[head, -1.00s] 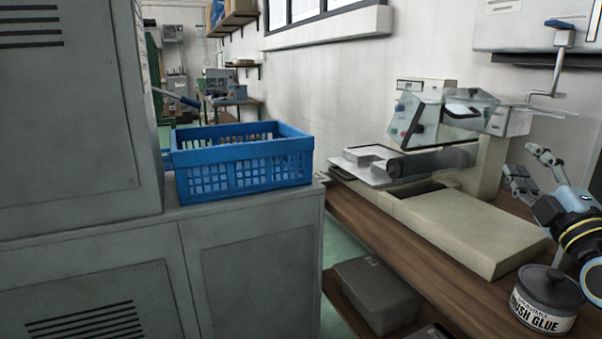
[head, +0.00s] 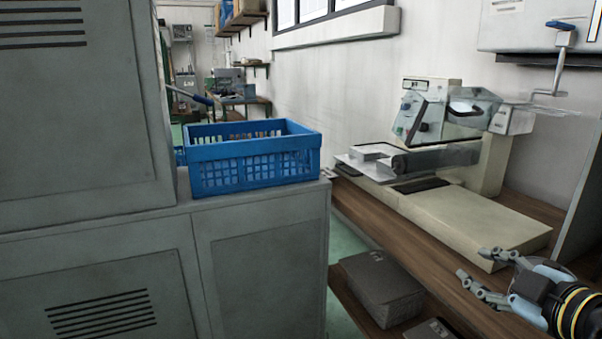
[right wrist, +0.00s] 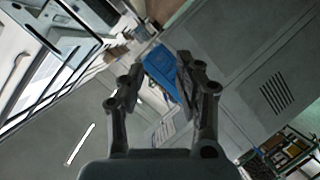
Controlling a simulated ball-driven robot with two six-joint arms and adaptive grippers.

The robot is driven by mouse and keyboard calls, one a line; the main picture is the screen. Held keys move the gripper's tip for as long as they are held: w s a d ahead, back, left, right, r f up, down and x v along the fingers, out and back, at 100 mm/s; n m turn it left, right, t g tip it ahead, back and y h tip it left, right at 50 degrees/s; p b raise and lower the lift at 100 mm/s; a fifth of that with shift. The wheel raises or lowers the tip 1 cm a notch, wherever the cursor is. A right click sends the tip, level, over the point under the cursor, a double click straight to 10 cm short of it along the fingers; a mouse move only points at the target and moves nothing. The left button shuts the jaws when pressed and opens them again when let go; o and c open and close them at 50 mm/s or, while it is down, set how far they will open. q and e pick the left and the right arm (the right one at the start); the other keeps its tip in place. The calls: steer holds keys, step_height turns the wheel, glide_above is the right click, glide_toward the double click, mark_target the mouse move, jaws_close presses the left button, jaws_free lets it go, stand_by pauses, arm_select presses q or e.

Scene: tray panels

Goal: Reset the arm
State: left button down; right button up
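My right gripper (head: 474,284) is at the lower right of the head view, over the front part of the wooden bench. Its fingers are apart with nothing between them. In the right wrist view the open fingers (right wrist: 158,85) show from behind, with the blue crate (right wrist: 160,72) far beyond them. In the head view the blue crate (head: 252,172) stands upright on the grey cabinet, well to the left of the gripper. My left gripper is not in view.
A beige machine (head: 480,228) stands on the wooden bench (head: 375,228), behind my right gripper. A grey cabinet (head: 262,275) fills the left. Green floor (head: 345,243) shows in the gap between cabinet and bench.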

steer(key=s+a+f+m+g+h, duration=0.15)
steer(key=s+f+m+g, duration=0.35)
steer(key=s, duration=0.9)
steer(key=s+d+f+m+g+h, duration=0.15)
steer(key=s+m+g, duration=0.45)
steer(key=s, duration=0.7)
step_height(320, 180, down, 24)
steer(key=s+d+g, duration=0.1)
steer(key=s+d+f+g, duration=0.1)
steer(key=s+f, duration=1.7)
steer(key=s, duration=0.1)
steer(key=shift+s+d+f+m+g, duration=0.15)
steer(key=shift+s+d+m+g, duration=0.1)
steer(key=shift+m+g, duration=0.05)
